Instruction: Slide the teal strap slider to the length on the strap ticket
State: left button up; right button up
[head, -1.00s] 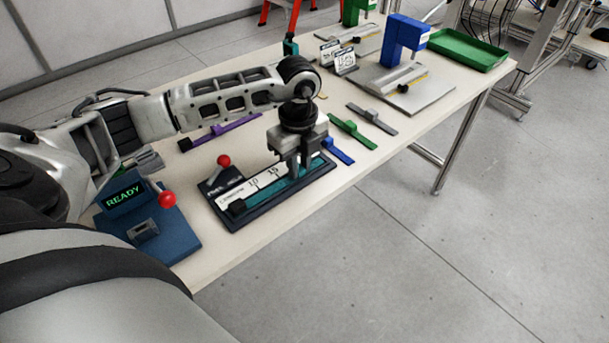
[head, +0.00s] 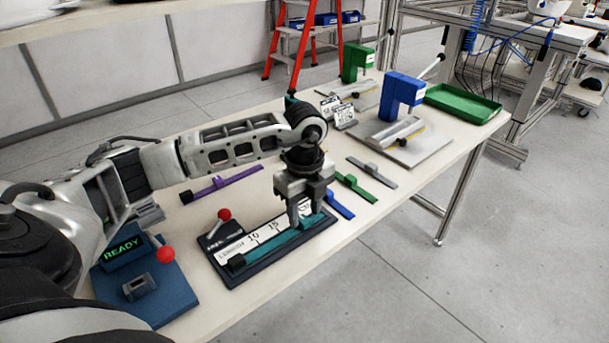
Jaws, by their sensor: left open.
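The teal strap (head: 262,247) lies along a dark fixture (head: 236,280) beside a white scale (head: 240,246) marked 10 and 15. The teal slider (head: 307,220) is toward the strap's right end, partly hidden by my fingers. My left gripper (head: 306,217) points down over it, open, with one finger on either side as far as I can tell; contact is not clear. Small white cards in dark holders (head: 343,113) stand farther back; their writing is too small to read, and I cannot tell which is the strap ticket. My right gripper is out of view.
A red-knobbed lever (head: 224,214) stands at the fixture's left end. A blue READY station (head: 150,296) is nearer left. Purple (head: 222,184), blue (head: 338,206), green (head: 356,188) and grey straps (head: 371,171) lie behind. Blue (head: 403,97) and green presses and a green tray (head: 463,104) are farther back.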

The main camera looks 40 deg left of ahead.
aim_at(304, 220)
pick_arm(q)
notch_tip(304, 220, up, 14)
dwell(0.3)
jog(key=shift+r, duration=0.1)
dwell(0.3)
jog(key=shift+s, duration=0.1)
